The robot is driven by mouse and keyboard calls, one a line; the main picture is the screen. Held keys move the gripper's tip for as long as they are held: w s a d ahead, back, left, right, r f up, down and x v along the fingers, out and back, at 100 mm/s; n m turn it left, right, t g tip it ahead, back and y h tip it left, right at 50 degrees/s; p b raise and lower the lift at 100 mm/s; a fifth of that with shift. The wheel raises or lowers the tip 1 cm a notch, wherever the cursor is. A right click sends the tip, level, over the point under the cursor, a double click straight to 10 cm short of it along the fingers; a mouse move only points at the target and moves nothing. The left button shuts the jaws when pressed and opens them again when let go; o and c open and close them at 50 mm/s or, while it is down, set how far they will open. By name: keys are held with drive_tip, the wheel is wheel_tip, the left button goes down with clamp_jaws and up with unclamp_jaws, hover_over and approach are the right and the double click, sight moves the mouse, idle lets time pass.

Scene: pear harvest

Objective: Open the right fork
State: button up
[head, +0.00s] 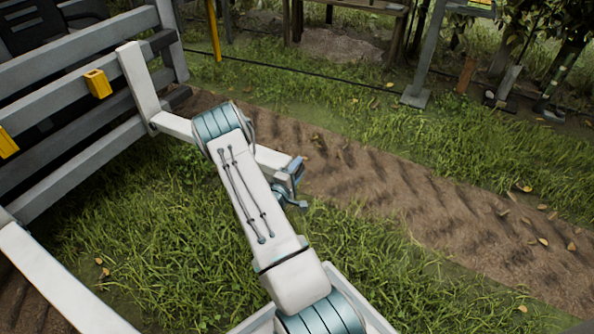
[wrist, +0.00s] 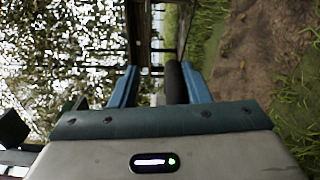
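The right fork (head: 175,124) is a white beam joined at a dark hinge to the upright post of the grey slatted frame. It points right over the path, and my arm hides its middle. Its far end (head: 272,159) shows past my arm joint. My gripper (head: 295,186), blue-grey, is at or beside that far end; I cannot tell if it touches. In the wrist view my gripper (wrist: 160,82) has its two blue fingers well apart. A dark rounded thing (wrist: 175,82) shows beside the right finger; I cannot tell what it is. The other white beam (head: 60,285) shows at lower left.
The slatted frame (head: 75,110) with yellow blocks (head: 97,83) stands at left. A bare dirt path (head: 420,215) crosses through grass and is clear to the right. Posts (head: 422,60) and trees (head: 570,50) stand at the back.

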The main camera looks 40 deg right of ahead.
drive_tip(key=shift+s+d+r, duration=0.15)
drive_tip(key=shift+s+d, duration=0.05)
drive_tip(key=shift+d, duration=0.1)
drive_tip(key=shift+a, duration=0.1)
drive_tip(key=p+v, duration=0.4)
drive_tip(key=v, duration=0.9)
drive_tip(key=shift+a+p, duration=0.35)
drive_tip(key=shift+a, duration=0.1)
